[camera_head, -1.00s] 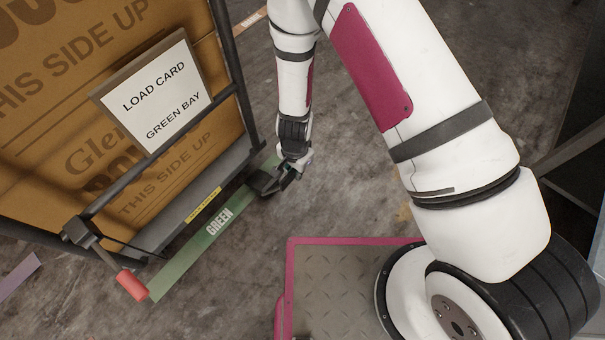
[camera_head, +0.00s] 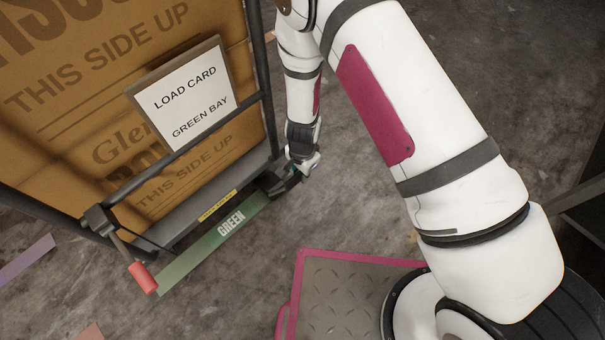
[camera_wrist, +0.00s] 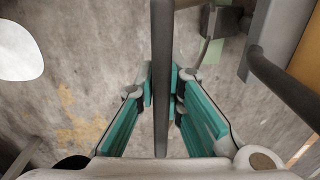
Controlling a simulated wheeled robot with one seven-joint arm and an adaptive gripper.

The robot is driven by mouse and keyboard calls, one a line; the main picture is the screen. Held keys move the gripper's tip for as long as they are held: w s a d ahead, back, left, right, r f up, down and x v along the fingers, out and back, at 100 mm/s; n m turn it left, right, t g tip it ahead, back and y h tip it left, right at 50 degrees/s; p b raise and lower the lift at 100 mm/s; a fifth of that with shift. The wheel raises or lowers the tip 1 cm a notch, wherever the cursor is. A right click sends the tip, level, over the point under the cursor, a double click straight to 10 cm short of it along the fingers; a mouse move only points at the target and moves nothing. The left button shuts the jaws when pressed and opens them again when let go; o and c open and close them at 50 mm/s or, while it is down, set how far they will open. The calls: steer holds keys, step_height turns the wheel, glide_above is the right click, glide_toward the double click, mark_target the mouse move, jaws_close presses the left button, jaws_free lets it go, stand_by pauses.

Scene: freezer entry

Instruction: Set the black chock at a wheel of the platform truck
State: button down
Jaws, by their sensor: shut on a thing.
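The platform truck (camera_head: 190,222) stands at the left with a grey deck edge, dark tube frame and a red-ended lever (camera_head: 143,278). My gripper (camera_head: 297,176) is low beside the truck's near right corner. It is shut on the black chock (camera_head: 277,184), which shows as a dark shape between the gripper and the corner. In the wrist view the teal fingers (camera_wrist: 162,95) close on a long dark bar of the chock (camera_wrist: 161,50). The truck's corner and tube (camera_wrist: 285,85) are at upper right there. I cannot tell whether the chock touches a wheel or the floor.
A green floor strip (camera_head: 190,262) marked GREEN runs along the truck's near side. A large cardboard box (camera_head: 120,70) and a load card reading GREEN BAY (camera_head: 187,95) are on the truck. Bare concrete floor (camera_head: 350,215) lies right of the gripper.

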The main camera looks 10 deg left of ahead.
steer(key=shift+f, duration=0.2)
steer(key=c, duration=1.6)
jaws_free()
step_height(320, 180, up, 12)
steer(key=shift+s+d, duration=0.1)
